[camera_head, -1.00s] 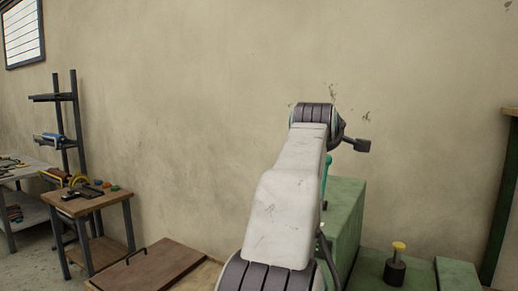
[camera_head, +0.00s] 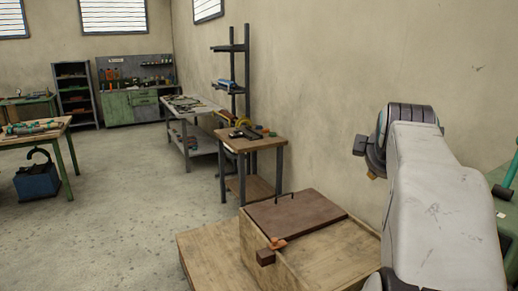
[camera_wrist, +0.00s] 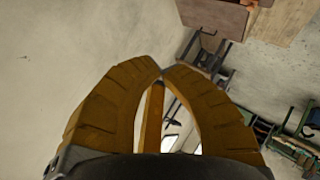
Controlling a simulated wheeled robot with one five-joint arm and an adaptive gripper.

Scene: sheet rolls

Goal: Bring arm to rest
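My gripper (camera_wrist: 162,73) shows in the wrist view as two curved orange-yellow fingers whose tips meet at the middle. It is shut, and I see no object held at the tips. A narrow yellow bar lies between the fingers, perhaps part of the gripper. In the head view my arm is raised at the right side, bent at its dark upper joint. The gripper is mostly hidden there behind that joint.
A wooden crate with a brown lid (camera_head: 295,218) stands low in front, left of my arm. Behind it are a small wooden table (camera_head: 250,143), a dark rack (camera_head: 232,75) and a grey workbench (camera_head: 195,107). Open floor (camera_head: 110,210) lies to the left. A wall is behind the arm.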

